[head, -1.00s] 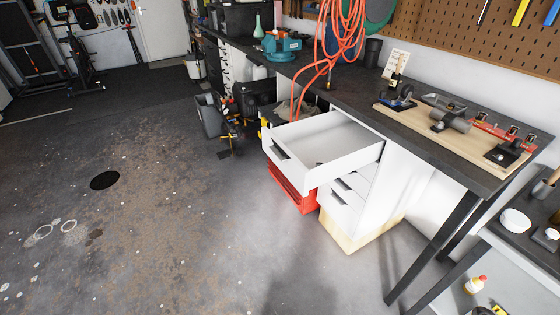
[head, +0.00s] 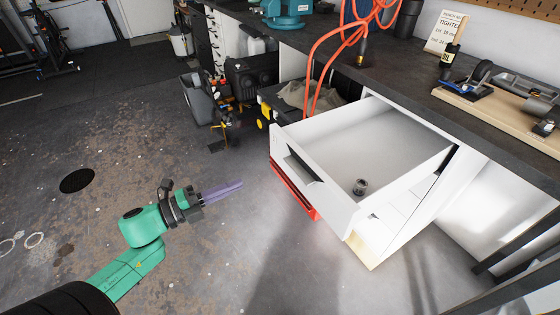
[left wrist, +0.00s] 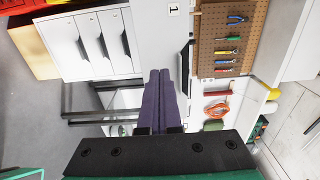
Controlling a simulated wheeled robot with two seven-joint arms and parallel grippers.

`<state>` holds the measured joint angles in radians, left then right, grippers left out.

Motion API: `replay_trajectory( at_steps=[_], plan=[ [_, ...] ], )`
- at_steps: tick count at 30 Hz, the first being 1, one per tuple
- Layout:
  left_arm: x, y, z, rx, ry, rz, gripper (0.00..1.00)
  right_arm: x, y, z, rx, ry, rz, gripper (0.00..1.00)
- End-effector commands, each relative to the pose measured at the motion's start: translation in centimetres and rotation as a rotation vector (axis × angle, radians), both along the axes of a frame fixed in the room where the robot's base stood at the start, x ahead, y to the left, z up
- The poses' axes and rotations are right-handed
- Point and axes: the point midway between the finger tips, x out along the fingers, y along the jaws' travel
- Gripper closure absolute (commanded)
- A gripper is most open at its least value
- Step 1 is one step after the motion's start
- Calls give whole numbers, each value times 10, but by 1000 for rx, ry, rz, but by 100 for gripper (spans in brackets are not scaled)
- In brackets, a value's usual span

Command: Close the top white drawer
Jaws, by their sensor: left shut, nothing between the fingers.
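The top white drawer (head: 335,206) stands pulled well out from its cabinet under the workbench in the head view. A dark handle (head: 303,169) is on its front face, and a small round metal piece (head: 360,186) lies inside. My left gripper (head: 240,184), with purple fingers, is shut and empty. It is to the left of the drawer front, apart from it, with its fingers pointing toward it. In the left wrist view the shut fingers (left wrist: 160,80) show in the middle, and white drawer fronts (left wrist: 95,45) appear sideways at upper left. My right gripper is out of view.
A grey bin (head: 201,98) stands further back.

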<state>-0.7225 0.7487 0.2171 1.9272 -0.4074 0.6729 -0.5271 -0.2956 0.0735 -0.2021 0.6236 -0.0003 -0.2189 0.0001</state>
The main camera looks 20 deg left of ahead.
Motion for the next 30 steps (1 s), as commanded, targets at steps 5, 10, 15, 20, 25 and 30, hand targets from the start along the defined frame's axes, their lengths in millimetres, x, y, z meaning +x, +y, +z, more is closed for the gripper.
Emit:
replay_trajectory(
  at_steps=[5,10,15,20,25,30],
  plan=[
    [28,-22,2,-2,-4,0,100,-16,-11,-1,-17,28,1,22],
    [57,-45,3,-2,-4,3,100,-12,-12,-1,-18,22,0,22],
    [84,-67,3,-3,-1,5,100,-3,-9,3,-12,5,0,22],
    [98,-79,1,-4,2,6,100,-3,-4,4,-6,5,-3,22],
    [101,-82,0,-3,4,6,100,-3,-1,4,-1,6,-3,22],
    [101,-82,0,-3,4,6,100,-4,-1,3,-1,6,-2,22]
  ],
)
